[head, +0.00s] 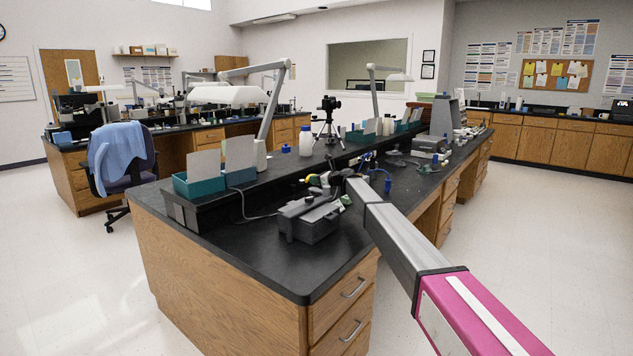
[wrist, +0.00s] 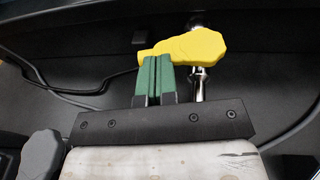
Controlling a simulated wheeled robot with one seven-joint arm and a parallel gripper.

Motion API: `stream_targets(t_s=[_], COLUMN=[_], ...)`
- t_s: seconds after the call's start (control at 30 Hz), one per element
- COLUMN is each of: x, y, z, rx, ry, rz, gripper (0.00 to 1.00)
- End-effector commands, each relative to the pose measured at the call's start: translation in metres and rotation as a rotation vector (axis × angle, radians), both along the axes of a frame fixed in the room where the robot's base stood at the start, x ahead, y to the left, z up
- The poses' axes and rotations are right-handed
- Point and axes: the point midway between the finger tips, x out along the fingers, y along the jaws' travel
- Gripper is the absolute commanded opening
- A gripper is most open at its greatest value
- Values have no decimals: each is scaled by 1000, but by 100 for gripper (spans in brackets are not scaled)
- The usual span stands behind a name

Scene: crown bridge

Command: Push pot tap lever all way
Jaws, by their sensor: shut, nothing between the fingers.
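The yellow tap lever (wrist: 185,48) lies across the upper middle of the wrist view, with its wide end to the right. The metal tap stem (wrist: 205,82) stands below that wide end. My gripper (wrist: 152,60) has green fingers shut together with nothing between them. Their tips meet the lower edge of the lever's narrow left part in the picture; I cannot tell whether they touch it. In the head view, a small yellow part (head: 311,179), likely the lever, shows just left of my arm's end. My fingers are not clear there.
A grey bench device (head: 310,219) stands on the black benchtop (head: 265,262) near the arm's end. Teal bins (head: 196,187) and a white bottle (head: 306,139) stand on the raised shelf. Blue taps (head: 387,181) are beyond my arm.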

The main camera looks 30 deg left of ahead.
Motion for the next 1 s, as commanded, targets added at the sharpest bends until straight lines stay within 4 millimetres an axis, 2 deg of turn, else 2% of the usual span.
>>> stream_targets(t_s=[0.17, 0.33, 0.67, 0.87, 1.0], x=[0, -2, -3, -5, -8], y=[0, 14, 17, 7, -14], z=[0, -2, -2, 0, 4], rx=[0, 0, 0, 1, 1], ry=[0, 0, 0, 0, 0], rz=[0, 0, 2, 2, -1], gripper=[0, 0, 0, 0, 0])
